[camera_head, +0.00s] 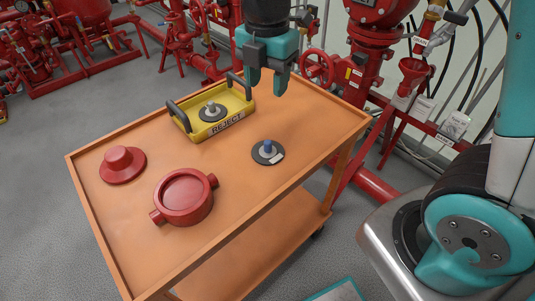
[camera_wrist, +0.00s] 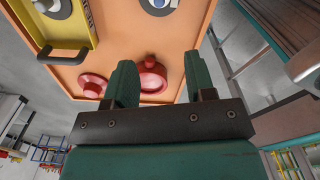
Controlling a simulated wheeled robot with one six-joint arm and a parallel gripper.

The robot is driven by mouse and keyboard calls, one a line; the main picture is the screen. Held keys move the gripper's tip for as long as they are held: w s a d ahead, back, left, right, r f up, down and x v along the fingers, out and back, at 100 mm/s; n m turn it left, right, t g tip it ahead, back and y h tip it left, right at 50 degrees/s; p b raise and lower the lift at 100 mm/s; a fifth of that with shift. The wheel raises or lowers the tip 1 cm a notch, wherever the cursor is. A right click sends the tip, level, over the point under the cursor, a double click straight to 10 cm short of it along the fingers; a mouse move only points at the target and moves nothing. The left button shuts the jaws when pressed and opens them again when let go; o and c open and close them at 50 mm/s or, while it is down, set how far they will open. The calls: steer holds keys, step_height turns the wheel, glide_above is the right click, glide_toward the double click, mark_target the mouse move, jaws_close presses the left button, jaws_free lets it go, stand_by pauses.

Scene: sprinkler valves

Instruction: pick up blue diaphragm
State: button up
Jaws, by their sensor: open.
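The blue diaphragm (camera_head: 268,152) is a dark disc with a blue knob and a pale tag, lying on the orange cart top. It also shows in the wrist view (camera_wrist: 160,5), cut off by the top edge. My gripper (camera_head: 267,82) is open and empty, above the cart's far side, higher than the diaphragm and apart from it. In the wrist view my gripper's two fingers (camera_wrist: 125,84) stand apart with nothing between them that they touch.
A yellow REJECT tray (camera_head: 227,128) with dark handles holds a dark disc with a grey knob (camera_head: 212,111). A red flanged cap (camera_head: 122,164) and a red round housing (camera_head: 184,196) stand on the cart (camera_head: 240,205). Red pipes and valves (camera_head: 372,75) rise behind it.

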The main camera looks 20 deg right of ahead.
mark_target(268, 142)
step_height(268, 142, down, 18)
steer(key=shift+w+d+r+b, duration=0.15)
steer(key=shift+r+b, duration=0.1)
steer(key=shift+b, duration=0.05)
steer(key=shift+c, duration=0.2)
jaws_close()
